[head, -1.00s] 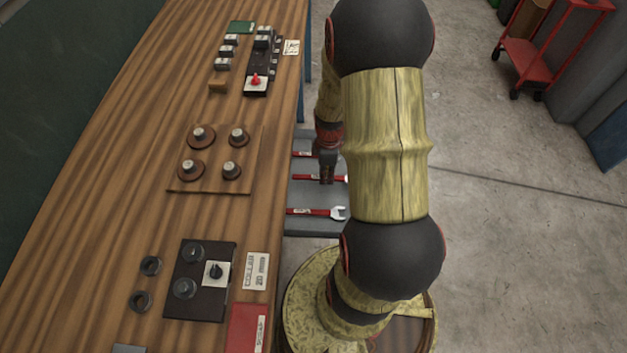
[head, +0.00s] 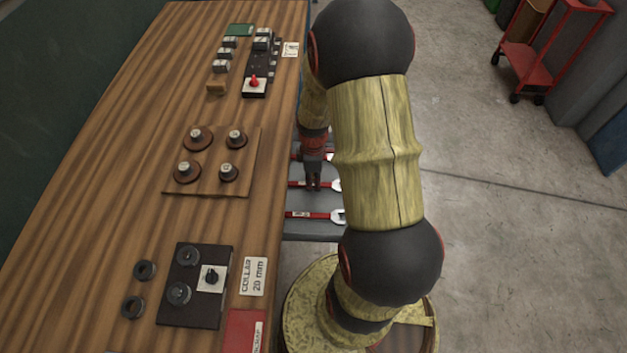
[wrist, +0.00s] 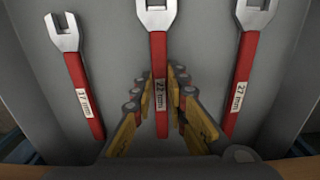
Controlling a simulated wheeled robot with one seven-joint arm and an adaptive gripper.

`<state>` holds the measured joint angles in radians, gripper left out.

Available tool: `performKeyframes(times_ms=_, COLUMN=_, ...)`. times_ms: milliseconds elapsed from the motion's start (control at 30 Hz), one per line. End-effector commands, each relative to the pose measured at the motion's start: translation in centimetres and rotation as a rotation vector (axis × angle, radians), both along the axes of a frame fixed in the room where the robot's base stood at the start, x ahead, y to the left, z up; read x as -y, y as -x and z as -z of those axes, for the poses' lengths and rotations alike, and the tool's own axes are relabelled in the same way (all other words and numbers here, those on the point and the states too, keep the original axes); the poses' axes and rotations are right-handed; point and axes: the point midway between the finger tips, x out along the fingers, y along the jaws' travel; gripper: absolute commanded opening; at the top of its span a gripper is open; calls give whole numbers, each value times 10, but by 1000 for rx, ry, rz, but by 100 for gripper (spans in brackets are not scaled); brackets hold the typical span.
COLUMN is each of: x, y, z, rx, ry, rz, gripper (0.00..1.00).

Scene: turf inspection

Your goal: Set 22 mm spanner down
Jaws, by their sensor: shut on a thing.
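The 22 mm spanner (wrist: 161,60) has a red handle with a white label and a steel open-end head. In the wrist view it runs up the middle, between my fingers, its head cut by the top edge. My gripper (wrist: 157,80) is shut on its handle. In the head view my gripper (head: 313,184) is over the grey tray (head: 312,232), at the middle spanner (head: 295,184). Whether the spanner touches the tray surface I cannot tell.
The 17 mm spanner (wrist: 82,85) lies left and the 27 mm spanner (wrist: 243,75) right of the held one, both apart from it. A wooden bench (head: 100,180) with collars, plates and labels borders the tray on the left. A red cart (head: 530,68) stands far right.

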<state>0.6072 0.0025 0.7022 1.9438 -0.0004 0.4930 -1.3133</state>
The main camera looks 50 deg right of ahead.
Motion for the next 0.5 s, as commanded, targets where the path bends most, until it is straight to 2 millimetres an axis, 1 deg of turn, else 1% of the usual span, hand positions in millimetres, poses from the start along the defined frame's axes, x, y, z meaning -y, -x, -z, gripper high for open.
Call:
performKeyframes(times_ms=33, x=0, y=0, z=1, rx=0, ry=0, rz=0, gripper=16)
performKeyframes(times_ms=333, x=0, y=0, z=0, rx=0, ry=0, rz=0, gripper=33)
performKeyframes(times_ms=500, x=0, y=0, z=0, rx=0, ry=0, rz=0, gripper=33)
